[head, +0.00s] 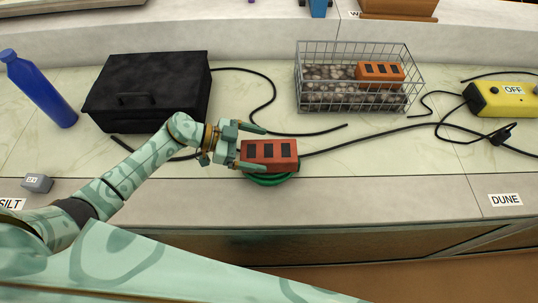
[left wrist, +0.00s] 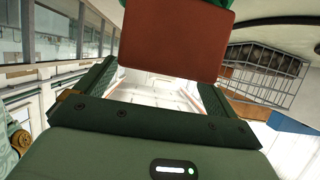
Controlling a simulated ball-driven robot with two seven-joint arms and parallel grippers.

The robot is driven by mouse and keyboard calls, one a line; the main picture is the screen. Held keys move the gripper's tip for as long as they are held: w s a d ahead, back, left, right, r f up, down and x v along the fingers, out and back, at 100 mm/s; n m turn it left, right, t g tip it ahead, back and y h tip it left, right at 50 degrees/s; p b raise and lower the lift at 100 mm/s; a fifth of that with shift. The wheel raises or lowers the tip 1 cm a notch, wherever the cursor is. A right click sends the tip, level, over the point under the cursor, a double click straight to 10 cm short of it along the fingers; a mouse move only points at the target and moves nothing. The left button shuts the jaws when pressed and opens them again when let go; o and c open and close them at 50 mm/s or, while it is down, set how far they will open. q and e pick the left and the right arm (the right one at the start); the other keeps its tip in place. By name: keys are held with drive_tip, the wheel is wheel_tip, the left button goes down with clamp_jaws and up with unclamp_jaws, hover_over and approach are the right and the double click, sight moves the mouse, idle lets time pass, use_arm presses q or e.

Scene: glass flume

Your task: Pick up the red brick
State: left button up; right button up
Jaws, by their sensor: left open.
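A red brick (head: 270,152) with dark square holes sits on a green coil (head: 270,179) near the front edge of the bench. My left gripper (head: 258,148) is open at the brick's left end, with one finger along its far side and one along its near side. In the left wrist view, the brick (left wrist: 178,38) shows as a plain red face just past the gap between the open fingers (left wrist: 155,85). Whether either finger touches it, I cannot tell. My right gripper is not in view.
The wire basket (head: 345,97) holds grey stones behind the brick. A black box (head: 150,88) and a blue bottle (head: 40,90) stand at the left. A yellow control box (head: 503,100) sits at the right. Black cables cross the bench close to the brick.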

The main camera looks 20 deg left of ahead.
use_arm(q)
drive_tip(key=shift+x, duration=1.15)
drive_tip(key=c, duration=1.7)
drive_tip(key=shift+r, duration=0.1)
drive_tip(key=shift+c, duration=0.9)
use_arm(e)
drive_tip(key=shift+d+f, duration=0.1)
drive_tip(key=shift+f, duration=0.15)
use_arm(q)
drive_tip(key=shift+r, duration=0.1)
